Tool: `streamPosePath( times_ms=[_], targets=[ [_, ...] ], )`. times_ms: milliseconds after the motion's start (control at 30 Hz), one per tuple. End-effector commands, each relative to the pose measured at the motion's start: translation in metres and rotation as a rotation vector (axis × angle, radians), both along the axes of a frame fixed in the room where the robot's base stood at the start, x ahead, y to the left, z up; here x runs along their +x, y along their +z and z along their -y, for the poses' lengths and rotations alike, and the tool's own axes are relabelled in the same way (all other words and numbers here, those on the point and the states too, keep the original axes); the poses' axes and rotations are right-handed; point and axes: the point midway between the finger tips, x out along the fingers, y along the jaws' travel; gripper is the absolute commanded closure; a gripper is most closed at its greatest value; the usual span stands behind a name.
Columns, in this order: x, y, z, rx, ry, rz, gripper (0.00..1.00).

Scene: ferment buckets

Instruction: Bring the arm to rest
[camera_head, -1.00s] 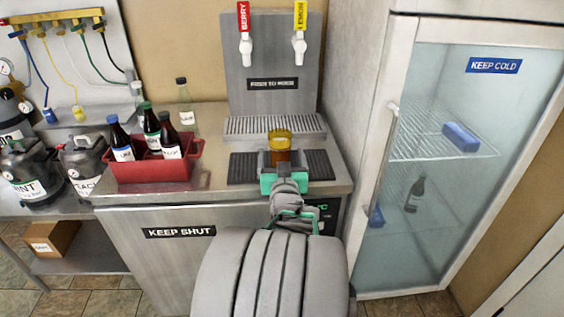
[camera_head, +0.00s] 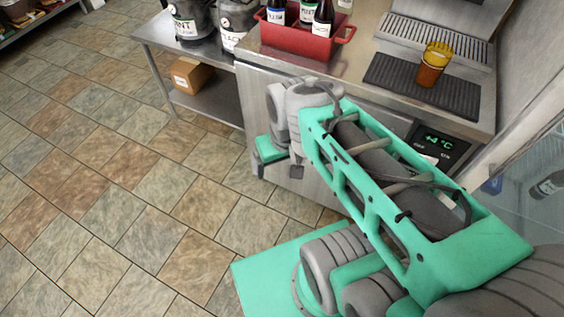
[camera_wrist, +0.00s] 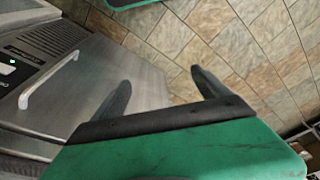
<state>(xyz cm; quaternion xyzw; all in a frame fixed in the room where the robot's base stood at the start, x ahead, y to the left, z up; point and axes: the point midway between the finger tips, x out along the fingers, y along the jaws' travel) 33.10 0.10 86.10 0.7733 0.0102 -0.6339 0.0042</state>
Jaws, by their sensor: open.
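My gripper (camera_wrist: 162,90) is open and empty in the wrist view, its two dark fingers apart over the tiled floor and the steel cabinet front. In the head view my arm is folded low across the right half, in front of the counter. The gripper end (camera_head: 277,158) shows at the left of the folded arm, close to the cabinet front; its fingers are mostly hidden there. An amber cup (camera_head: 432,66) stands upright on the dark drip mat (camera_head: 400,83) on the counter, apart from my gripper.
A red crate (camera_head: 303,42) with several bottles stands on the counter. The glass-door fridge (camera_head: 535,165) is at the right. The tiled floor (camera_head: 120,190) at left is clear.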

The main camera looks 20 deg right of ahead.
Motion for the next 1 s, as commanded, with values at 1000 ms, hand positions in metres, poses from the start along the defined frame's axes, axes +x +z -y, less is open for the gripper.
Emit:
streamPosePath(
  times_ms=[1000],
  targets=[
    [0.01,0.093,-0.002,-0.004,-0.003,0.056,0.14]
  ],
)
